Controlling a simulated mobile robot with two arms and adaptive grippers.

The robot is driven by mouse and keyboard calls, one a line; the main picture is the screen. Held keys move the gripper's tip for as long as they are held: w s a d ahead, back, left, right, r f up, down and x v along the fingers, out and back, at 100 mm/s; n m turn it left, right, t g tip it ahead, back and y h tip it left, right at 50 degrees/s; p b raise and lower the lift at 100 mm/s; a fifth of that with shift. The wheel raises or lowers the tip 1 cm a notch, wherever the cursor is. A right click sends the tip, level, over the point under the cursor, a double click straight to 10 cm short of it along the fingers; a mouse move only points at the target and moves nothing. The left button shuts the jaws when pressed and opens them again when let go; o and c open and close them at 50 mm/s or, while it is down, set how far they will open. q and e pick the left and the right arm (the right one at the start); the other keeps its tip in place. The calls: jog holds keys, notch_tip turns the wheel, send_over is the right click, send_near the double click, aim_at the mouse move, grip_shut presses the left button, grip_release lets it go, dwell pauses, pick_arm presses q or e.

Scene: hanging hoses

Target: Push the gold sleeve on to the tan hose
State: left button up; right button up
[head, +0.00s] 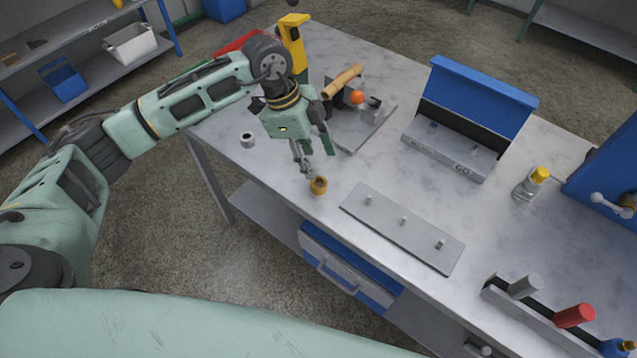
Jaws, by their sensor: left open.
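The gold sleeve (318,185) is a small ring-like piece near the table's front edge. My left gripper (315,162) points down just behind it, with its fingers apart. The fingertips appear very close to the sleeve; I cannot tell whether they touch it. The tan hose (343,81) is a short tilted piece in a dark holder with an orange knob (357,97), on a grey plate behind the gripper. My right gripper is not in view.
A grey plate with several pegs (385,235) lies right of the sleeve. A blue-lidded box (455,145), a yellow-capped bottle (530,185) and a rack of coloured-handled items (545,318) stand further right. A small metal cup (248,140) is on the left.

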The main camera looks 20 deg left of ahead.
aim_at(316, 180)
pick_arm(q)
jog(key=x, duration=0.2)
jog(key=p+x, duration=0.1)
jog(key=x, duration=0.1)
jog(key=a+p+x, duration=0.1)
jog(key=x, duration=0.2)
jog(key=shift+s+a+f, duration=0.1)
jog(key=shift+s, duration=0.3)
jog(key=shift+f, duration=0.3)
jog(key=shift+c, duration=0.5)
jog(key=c, duration=0.8)
